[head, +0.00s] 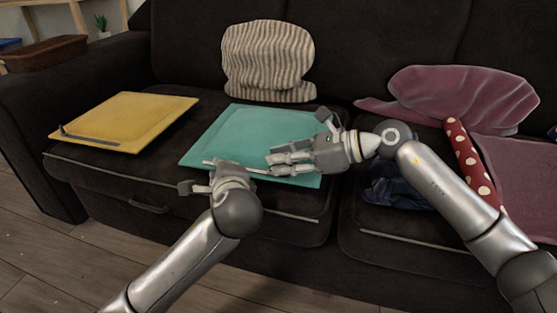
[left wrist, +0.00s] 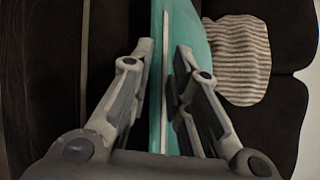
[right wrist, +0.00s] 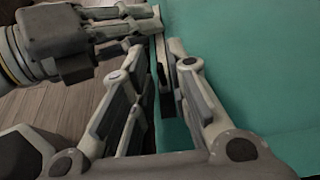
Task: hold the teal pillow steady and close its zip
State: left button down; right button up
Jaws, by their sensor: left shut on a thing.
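The teal pillow (head: 245,130) lies flat on the sofa seat. Its pale zip strip (head: 237,167) runs along the front edge; it also shows in the left wrist view (left wrist: 165,50). My left gripper (head: 208,183) is shut on the pillow's front edge, left of the middle; its fingers lie on both sides of the edge. My right gripper (head: 272,163) is over the front edge, right of the left one. In the right wrist view its fingers (right wrist: 160,70) stand apart, with a small dark piece, perhaps the zip pull (right wrist: 162,68), near the tips. Its arm covers the pillow's right side.
A yellow pillow (head: 130,118) lies at left on the sofa (head: 90,185). A striped pillow (head: 268,60) leans on the backrest. Mauve cushions (head: 460,95), a red dotted piece (head: 465,155) and dark blue cloth (head: 395,190) lie at right, partly behind my right arm.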

aim_at(259, 172)
jog(key=shift+w+a+f, duration=0.1)
jog(key=shift+a+f, duration=0.15)
jog(key=shift+a, duration=0.25)
grip_shut()
jog(key=a, duration=0.2)
jog(key=w+a, duration=0.1)
jog(key=a, duration=0.1)
jog(key=shift+a, duration=0.15)
